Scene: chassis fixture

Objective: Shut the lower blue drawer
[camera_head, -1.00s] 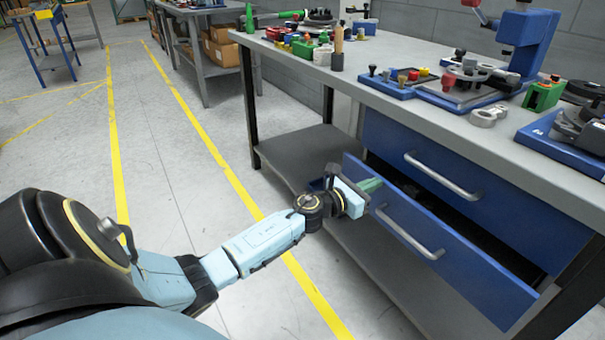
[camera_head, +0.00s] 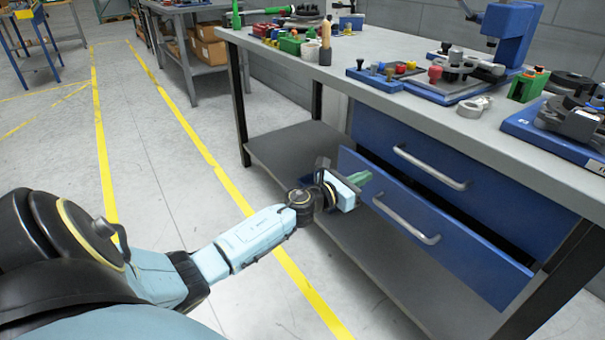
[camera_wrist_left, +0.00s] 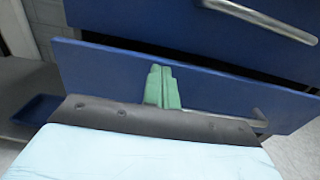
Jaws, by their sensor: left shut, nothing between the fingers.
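The lower blue drawer (camera_head: 465,250) under the workbench stands partly open, with a narrow dark gap behind its front panel. Its silver bar handle (camera_head: 405,222) runs across the front. My left gripper (camera_head: 359,179) is shut and empty, at the upper left part of the drawer front. In the left wrist view its green fingers (camera_wrist_left: 161,87) lie against or just before the blue front (camera_wrist_left: 95,72), left of the handle (camera_wrist_left: 225,115); I cannot tell if they touch. My right gripper is not in view.
The upper blue drawer (camera_head: 480,190) is shut, and its handle (camera_head: 430,168) sticks out above. The grey bench top (camera_head: 400,110) carries fixtures and small parts. A grey lower shelf (camera_head: 290,150) lies below. The floor left of the bench is clear.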

